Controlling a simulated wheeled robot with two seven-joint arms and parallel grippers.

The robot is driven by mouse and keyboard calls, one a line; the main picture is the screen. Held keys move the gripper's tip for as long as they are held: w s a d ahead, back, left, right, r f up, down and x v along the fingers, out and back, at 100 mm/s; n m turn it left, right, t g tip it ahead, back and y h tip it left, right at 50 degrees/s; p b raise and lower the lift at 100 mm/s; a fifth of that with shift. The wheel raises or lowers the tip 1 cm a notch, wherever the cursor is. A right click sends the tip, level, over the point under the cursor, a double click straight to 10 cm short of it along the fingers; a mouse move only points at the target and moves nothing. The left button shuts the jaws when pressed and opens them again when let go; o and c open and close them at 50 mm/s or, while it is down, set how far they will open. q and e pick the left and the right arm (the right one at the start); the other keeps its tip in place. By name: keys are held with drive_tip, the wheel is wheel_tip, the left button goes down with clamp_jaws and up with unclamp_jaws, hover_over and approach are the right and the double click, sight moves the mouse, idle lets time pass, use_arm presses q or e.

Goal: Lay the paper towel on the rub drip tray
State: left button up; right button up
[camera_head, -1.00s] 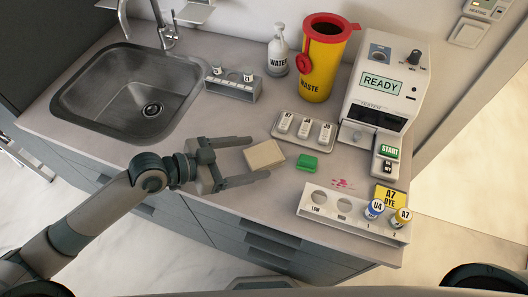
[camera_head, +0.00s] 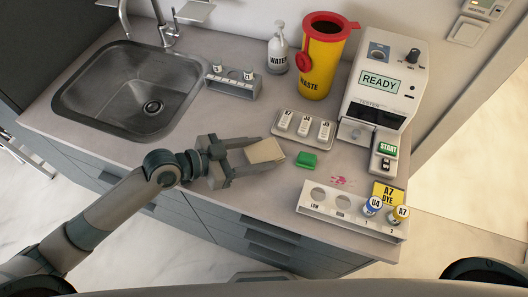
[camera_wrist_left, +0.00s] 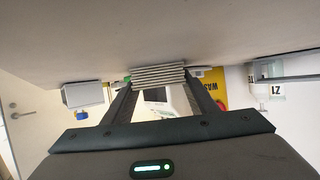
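The paper towel (camera_head: 265,150) is a cream folded stack at the middle of the counter. My left gripper (camera_head: 250,156) has its fingers shut on it from both sides. In the left wrist view, the layered edge of the paper towel (camera_wrist_left: 158,76) shows between the fingertips. I cannot tell whether it is clear of the counter. No tray is labelled as the rub drip tray; a small metal shelf (camera_head: 195,11), partly cut off, is on the wall behind the sink, and I cannot tell if it is that tray. My right gripper is not in view.
Beyond are a water bottle (camera_head: 277,52), yellow waste bin (camera_head: 318,70) and tester (camera_head: 385,90). A vial rack (camera_head: 345,220) is at front right; the sink (camera_head: 125,85) is left.

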sight(262, 153)
use_arm(q)
drive_tip(key=shift+r, duration=0.15)
drive_tip(key=shift+c, duration=0.5)
drive_tip(key=shift+r, duration=0.55)
drive_tip(key=r, duration=0.1)
drive_tip(key=d+r+b, duration=0.1)
drive_tip(key=r, duration=0.1)
drive_tip(key=shift+d+r+b, duration=0.15)
drive_tip(key=shift+r+b, duration=0.05)
drive_tip(key=shift+b, duration=0.1)
drive_tip(key=w+d+r+b, duration=0.1)
drive_tip(key=d+r+b, duration=0.1)
drive_tip(key=d+r, duration=0.4)
drive_tip(key=d, duration=0.4)
drive_tip(key=shift+d+r, duration=0.15)
drive_tip(key=shift+d, duration=0.05)
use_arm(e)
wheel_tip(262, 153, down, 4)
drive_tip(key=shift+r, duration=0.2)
